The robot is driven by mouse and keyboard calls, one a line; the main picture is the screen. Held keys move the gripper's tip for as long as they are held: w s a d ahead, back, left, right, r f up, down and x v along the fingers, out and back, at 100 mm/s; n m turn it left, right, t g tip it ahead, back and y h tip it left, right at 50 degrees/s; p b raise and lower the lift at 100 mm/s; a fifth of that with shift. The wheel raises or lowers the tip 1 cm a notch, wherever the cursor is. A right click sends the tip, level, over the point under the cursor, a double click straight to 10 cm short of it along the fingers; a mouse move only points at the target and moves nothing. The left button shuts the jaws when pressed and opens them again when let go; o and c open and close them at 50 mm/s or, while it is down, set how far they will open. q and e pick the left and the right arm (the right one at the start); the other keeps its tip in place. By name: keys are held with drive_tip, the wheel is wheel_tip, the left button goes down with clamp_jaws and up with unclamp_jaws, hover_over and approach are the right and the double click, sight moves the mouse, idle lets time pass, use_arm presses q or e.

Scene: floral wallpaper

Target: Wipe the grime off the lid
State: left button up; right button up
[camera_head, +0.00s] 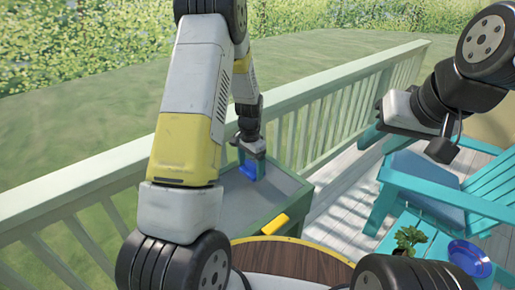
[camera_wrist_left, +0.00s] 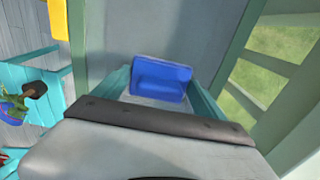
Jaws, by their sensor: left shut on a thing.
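The lid (camera_head: 233,200) is the flat grey top of a green-framed box beside the railing; it also shows in the left wrist view (camera_wrist_left: 206,30). My left gripper (camera_head: 252,152) points down over its far part, shut on a blue sponge (camera_head: 253,170). In the left wrist view the sponge (camera_wrist_left: 161,76) sits between the two teal fingers. The sponge is at or very near the lid's surface; I cannot tell whether it touches. I cannot make out any clear grime. My right gripper (camera_head: 378,130) is at the right, away from the lid; its finger gap is unclear.
A yellow handle (camera_head: 275,224) is at the lid's near edge. A pale green railing (camera_head: 140,170) runs behind the box. At the right are a teal chair (camera_head: 455,185), and a teal table (camera_head: 430,240) with a potted plant (camera_head: 407,238) and a blue plate (camera_head: 468,258).

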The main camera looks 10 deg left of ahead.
use_arm(q)
drive_tip(key=shift+r, duration=1.75)
